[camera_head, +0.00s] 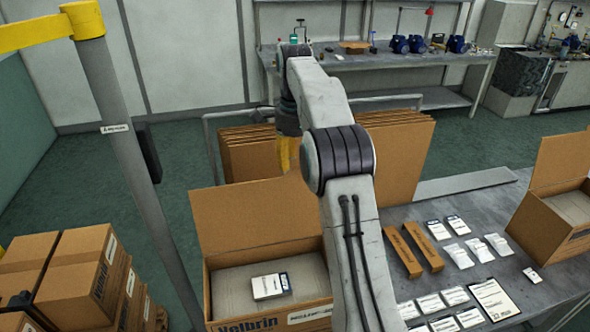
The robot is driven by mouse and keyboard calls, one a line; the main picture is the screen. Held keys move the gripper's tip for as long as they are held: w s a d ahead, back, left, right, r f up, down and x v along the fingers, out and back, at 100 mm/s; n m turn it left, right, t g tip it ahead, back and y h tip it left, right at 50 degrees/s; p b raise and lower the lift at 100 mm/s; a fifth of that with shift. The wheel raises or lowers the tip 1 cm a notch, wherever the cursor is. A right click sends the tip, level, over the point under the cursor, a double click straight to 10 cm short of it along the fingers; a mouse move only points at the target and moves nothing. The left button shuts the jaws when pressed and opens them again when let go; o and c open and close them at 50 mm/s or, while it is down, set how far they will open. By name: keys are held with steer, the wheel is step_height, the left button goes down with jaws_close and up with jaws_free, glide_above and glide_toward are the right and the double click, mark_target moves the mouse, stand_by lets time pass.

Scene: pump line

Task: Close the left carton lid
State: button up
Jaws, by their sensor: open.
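The left carton (214,299) is an open brown box with "Velbrin" printed on its front. Its lid (250,213) stands up at the back edge, leaning away. Inside, a white-labelled pack (270,286) lies on a grey surface. My gripper (284,158) points down from the wrist, beyond the lid's top edge, with yellow fingers. The fingertips are hidden behind the lid, so I cannot tell whether they touch it. The gripper is open, and no held thing shows. My arm covers the carton's right side.
Flat cardboard sheets (250,155) stand in a rack behind the lid. A second open carton (556,222) stands at right on the grey table (448,205), with packets and brown bars between. Stacked cartons (78,275) and a grey post (130,150) are at left.

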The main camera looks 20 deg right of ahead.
steer(key=shift+f, duration=1.4)
steer(key=shift+o, duration=0.3)
jaws_close()
